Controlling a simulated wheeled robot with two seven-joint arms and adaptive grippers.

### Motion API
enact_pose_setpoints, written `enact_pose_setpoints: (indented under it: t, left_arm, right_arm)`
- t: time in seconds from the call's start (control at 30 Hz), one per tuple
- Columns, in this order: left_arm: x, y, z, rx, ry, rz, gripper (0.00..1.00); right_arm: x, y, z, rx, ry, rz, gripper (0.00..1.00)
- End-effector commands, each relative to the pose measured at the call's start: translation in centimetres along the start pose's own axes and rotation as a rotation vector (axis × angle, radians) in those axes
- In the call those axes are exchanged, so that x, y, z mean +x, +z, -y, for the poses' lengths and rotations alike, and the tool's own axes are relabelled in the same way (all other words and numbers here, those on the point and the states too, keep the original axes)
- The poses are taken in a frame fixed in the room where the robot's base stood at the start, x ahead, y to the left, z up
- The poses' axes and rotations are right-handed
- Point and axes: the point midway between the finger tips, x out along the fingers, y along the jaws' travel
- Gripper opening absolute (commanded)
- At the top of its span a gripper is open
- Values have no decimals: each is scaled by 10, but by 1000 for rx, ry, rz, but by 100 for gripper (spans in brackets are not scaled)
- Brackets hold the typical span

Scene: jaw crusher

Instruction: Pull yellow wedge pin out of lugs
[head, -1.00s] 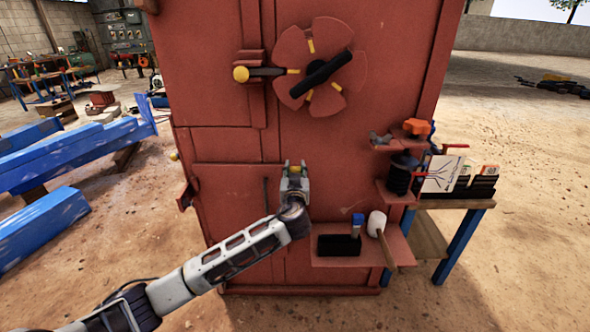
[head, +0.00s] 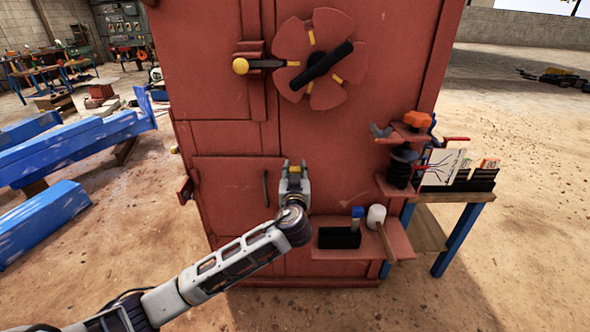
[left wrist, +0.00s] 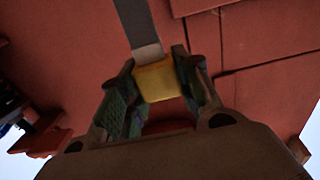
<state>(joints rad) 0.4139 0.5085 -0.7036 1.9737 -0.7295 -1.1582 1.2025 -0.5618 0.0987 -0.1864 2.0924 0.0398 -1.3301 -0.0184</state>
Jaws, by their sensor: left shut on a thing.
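My left gripper (head: 294,167) is in front of the red crusher housing, right of the small door's dark handle. It is shut on the yellow end of the wedge pin (left wrist: 157,80), which shows between the two fingers in the left wrist view. A flat grey metal shank (left wrist: 138,25) runs from the yellow end away from the gripper to the picture's top edge. In the head view only a small yellow patch of the pin (head: 294,171) shows between the fingers. I cannot make out the lugs, nor whether the shank is in them. My right gripper is not in view.
A red fan-shaped wheel (head: 321,60) and a yellow-knobbed lever (head: 241,66) are above. A low red shelf (head: 395,240) with a black box (head: 338,238) and a mallet (head: 377,217) is at lower right. A workbench (head: 458,196) stands right; blue beams (head: 75,152) lie left.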

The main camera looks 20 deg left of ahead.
Motion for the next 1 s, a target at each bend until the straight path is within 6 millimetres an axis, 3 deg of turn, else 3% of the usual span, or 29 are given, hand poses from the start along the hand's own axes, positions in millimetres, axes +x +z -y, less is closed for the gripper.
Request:
enact_pose_setpoints:
  t: [0.7, 1.0]
  left_arm:
    - [-35, -4, 0, -1, 0, -1, 0]
    - [-38, -5, 0, 0, -1, -3, 0]
  right_arm:
    - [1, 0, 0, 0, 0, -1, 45]
    - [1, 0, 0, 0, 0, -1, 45]
